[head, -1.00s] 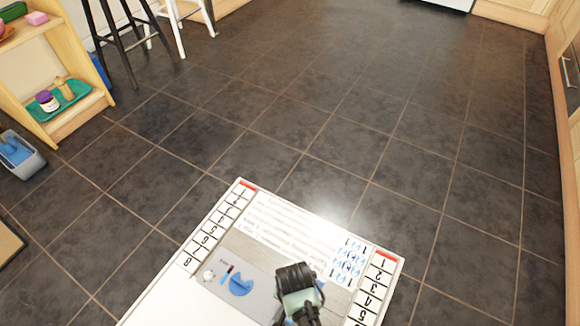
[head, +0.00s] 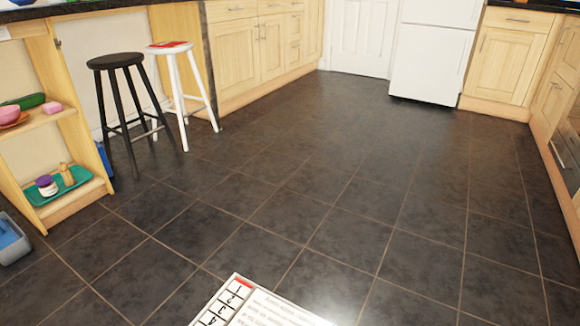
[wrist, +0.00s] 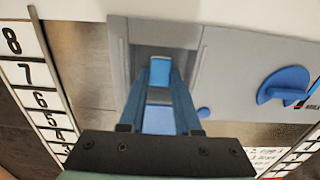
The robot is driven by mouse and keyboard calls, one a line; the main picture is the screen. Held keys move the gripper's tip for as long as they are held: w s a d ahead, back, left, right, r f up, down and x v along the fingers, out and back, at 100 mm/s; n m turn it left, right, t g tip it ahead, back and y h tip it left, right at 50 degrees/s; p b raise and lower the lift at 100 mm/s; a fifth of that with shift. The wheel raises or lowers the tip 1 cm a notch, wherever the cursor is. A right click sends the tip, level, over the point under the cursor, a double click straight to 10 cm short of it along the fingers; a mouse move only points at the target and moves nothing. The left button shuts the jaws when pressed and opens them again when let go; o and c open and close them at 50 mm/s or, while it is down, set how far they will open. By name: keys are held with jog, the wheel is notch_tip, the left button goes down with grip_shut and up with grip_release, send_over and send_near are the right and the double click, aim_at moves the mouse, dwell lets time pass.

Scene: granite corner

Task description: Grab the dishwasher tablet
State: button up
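I cannot make out the dishwasher tablet for certain in either view. A small pink block (head: 52,107) sits on the upper shelf of the wooden shelf unit (head: 70,125) at the left of the head view; I cannot tell what it is. My gripper (wrist: 160,66) shows in the wrist view with two blue fingers apart, pointing down over a grey panel with a blue knob on my own base. Pale blue and whitish patches show between the fingers; nothing is clearly held. My gripper is outside the head view.
A teal tray (head: 42,194) with a purple-lidded jar (head: 47,185) is on the lower shelf. A black stool (head: 118,62) and a white stool (head: 170,48) stand beside it. A grey-blue bin (head: 12,245) is at the left edge. The dark tiled floor (head: 330,180) ahead is open.

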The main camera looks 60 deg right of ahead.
grip_shut()
